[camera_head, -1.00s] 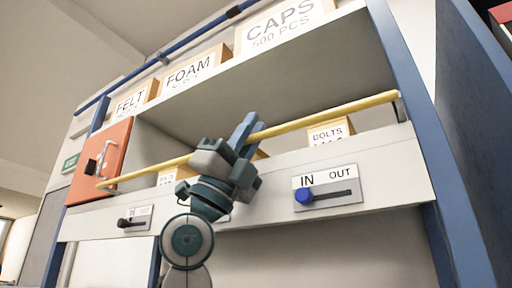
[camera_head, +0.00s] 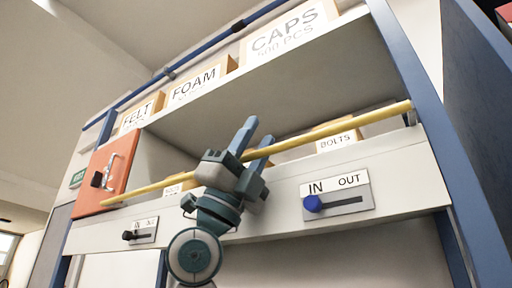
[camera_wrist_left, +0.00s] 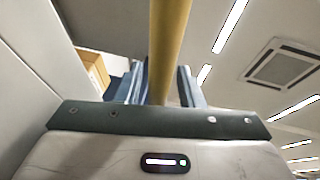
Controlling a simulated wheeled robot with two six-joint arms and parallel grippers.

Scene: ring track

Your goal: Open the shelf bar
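The shelf bar (camera_head: 330,130) is a long yellow rod across the front of the shelf opening. It runs from the orange-red plate (camera_head: 103,172) on the left to the right upright. My left gripper (camera_head: 253,143) is at the bar's middle, with its two blue fingers apart and pointing up. In the left wrist view, the bar (camera_wrist_left: 168,45) passes between the fingers (camera_wrist_left: 163,85), close to the left one. The gripper looks open around the bar; whether a finger touches it is unclear. The gripper body hides part of the bar. My right gripper is not in view.
An IN/OUT slider with a blue knob (camera_head: 312,203) is on the shelf front, its knob at IN. Another slider with a dark knob (camera_head: 128,236) is further left. Labelled FELT, FOAM, CAPS (camera_head: 285,35) boxes stand above. A BOLTS box (camera_head: 338,140) sits behind the bar.

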